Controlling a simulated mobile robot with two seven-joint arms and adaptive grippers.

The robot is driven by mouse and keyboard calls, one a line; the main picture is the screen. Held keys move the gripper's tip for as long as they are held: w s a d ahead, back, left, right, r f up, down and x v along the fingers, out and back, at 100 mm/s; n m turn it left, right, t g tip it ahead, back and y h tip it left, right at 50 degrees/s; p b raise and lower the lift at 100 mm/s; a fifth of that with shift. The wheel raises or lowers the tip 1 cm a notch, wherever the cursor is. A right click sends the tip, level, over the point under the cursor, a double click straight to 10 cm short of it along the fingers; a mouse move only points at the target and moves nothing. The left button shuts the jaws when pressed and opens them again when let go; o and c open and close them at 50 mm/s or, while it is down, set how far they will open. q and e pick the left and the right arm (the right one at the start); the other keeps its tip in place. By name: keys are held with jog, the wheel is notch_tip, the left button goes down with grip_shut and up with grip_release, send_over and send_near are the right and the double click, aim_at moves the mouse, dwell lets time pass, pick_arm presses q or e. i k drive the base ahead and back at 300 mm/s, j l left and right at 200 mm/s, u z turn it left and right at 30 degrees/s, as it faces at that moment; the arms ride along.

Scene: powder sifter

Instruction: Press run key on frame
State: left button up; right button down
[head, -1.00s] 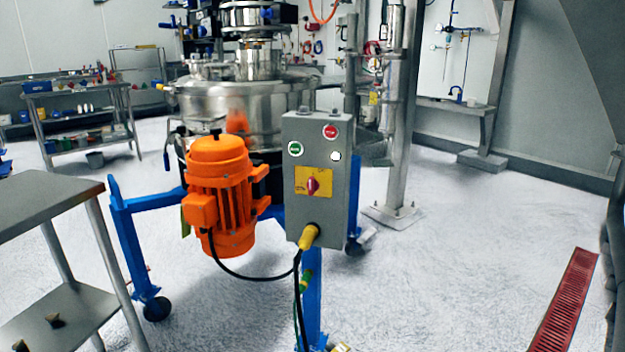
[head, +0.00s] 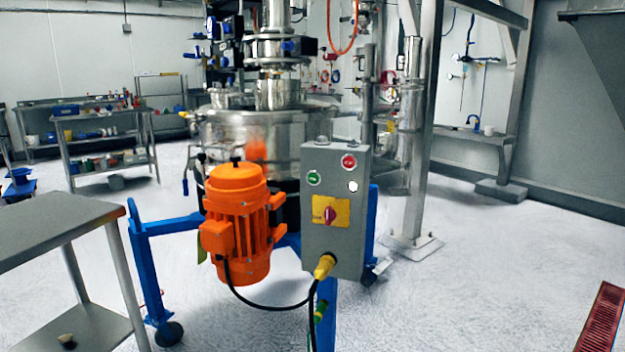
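A grey control box (head: 345,235) stands on a blue wheeled frame (head: 326,310) in the middle of the head view. On its face are a green button (head: 314,178) at upper left, a red button (head: 349,161) at upper right and a white round one (head: 353,187) below the red. The green button's label is too small to read surely. A red rotary switch (head: 330,215) sits on a yellow plate below. Neither of my grippers is in view.
An orange motor (head: 238,215) stands just left of the box. A steel table (head: 60,225) is at the left front. A steel vessel (head: 225,135) stands behind. A black cable (head: 265,305) hangs low. The floor at right is clear up to a red grate (head: 603,320).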

aim_at(312, 177)
jog(key=u, duration=1.65)
jog(key=k+l, duration=0.1)
jog(key=l, duration=0.2)
jog(key=k+l, duration=0.15)
jog(key=l, duration=0.15)
jog(key=k+l, duration=0.1)
jog(key=l, duration=0.25)
